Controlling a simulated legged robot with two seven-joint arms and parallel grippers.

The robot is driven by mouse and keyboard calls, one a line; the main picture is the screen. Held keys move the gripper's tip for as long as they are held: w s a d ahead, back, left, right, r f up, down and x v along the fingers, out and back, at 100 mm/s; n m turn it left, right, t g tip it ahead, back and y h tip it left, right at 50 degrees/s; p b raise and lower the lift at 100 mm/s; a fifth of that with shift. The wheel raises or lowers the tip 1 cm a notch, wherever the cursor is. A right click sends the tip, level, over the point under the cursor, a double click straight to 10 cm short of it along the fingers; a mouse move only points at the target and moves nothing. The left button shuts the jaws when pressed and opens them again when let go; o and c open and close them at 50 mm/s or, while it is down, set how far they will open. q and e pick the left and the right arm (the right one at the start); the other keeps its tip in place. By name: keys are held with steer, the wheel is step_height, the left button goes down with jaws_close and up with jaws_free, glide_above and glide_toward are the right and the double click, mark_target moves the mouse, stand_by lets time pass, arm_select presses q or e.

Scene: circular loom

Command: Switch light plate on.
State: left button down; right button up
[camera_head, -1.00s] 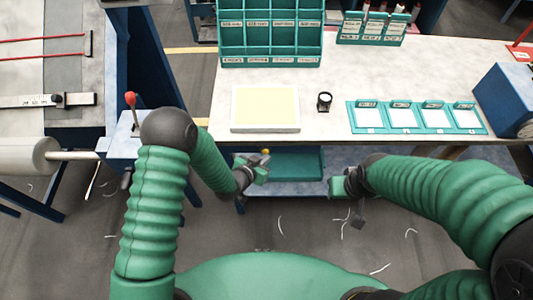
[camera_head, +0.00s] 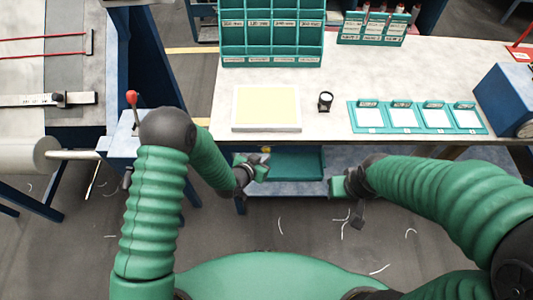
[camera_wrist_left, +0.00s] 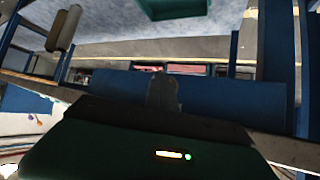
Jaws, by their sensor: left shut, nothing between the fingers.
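The light plate (camera_head: 266,108), a pale yellow panel in a white frame, lies flat near the front edge of the workbench. No clear glow or switch shows on it. My left gripper (camera_head: 264,158) is just in front of and below the bench edge, apart from the plate. It is shut and empty; its finger (camera_wrist_left: 162,92) also shows in the left wrist view, where I cannot make out the plate. My right gripper (camera_head: 340,187) is further right, also in front of the bench, and its fingers are too unclear to judge.
A small black loupe (camera_head: 325,101) stands right of the plate. A green tray with white squares (camera_head: 402,131) lies further right, near a blue box (camera_head: 507,98). A green pigeonhole rack (camera_head: 271,62) stands behind. A red-knobbed lever (camera_head: 131,98) is at left.

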arm_select(q)
steer(key=shift+w+r, duration=0.2)
steer(key=shift+w, duration=0.05)
steer(key=shift+s, duration=0.2)
steer(key=s, duration=0.6)
steer(key=shift+p, duration=0.3)
steer(key=shift+s+f, duration=0.1)
